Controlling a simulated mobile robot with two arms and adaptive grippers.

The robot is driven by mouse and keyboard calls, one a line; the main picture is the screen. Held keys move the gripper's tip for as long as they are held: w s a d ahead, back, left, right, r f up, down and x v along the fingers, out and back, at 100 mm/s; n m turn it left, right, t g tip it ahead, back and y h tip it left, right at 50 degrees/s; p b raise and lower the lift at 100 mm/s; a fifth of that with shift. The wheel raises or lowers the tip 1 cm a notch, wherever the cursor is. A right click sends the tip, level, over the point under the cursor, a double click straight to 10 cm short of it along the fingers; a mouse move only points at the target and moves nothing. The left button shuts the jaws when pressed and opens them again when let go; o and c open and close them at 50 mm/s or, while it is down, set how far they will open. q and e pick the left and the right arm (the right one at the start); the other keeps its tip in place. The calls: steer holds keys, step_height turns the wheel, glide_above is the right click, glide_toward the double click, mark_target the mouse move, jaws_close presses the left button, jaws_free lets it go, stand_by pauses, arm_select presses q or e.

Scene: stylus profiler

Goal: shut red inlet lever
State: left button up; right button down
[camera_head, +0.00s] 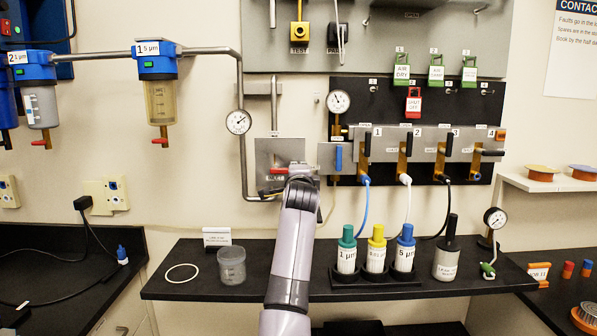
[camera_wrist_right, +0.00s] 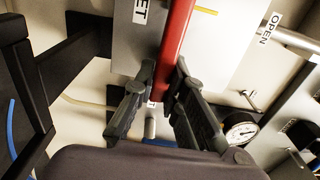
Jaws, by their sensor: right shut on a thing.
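The red inlet lever (camera_head: 279,171) shows as a short, roughly level red piece on a grey plate (camera_head: 268,152) at the middle of the wall. Most of it is hidden by my right gripper (camera_head: 293,178). In the right wrist view the red lever (camera_wrist_right: 176,40) runs between the two dark fingers of my right gripper (camera_wrist_right: 164,76), which is shut on it. My left gripper is in neither view.
A pipe with a round gauge (camera_head: 238,122) runs left of the lever. A panel with several black-handled brass valves (camera_head: 405,150) is to the right. Below, a black shelf (camera_head: 200,287) holds a grey cup (camera_head: 232,265) and capped bottles (camera_head: 347,255).

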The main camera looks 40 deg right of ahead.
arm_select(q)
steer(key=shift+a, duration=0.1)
arm_select(e)
steer(key=shift+f, duration=0.25)
steer(key=c, duration=1.6)
jaws_free()
steer(key=shift+r, duration=0.15)
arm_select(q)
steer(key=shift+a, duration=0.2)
arm_select(e)
steer(key=shift+s, duration=0.1)
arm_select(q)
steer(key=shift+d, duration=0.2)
arm_select(e)
steer(key=v, duration=0.7)
steer(key=shift+a, duration=0.2)
steer(key=shift+s, duration=0.1)
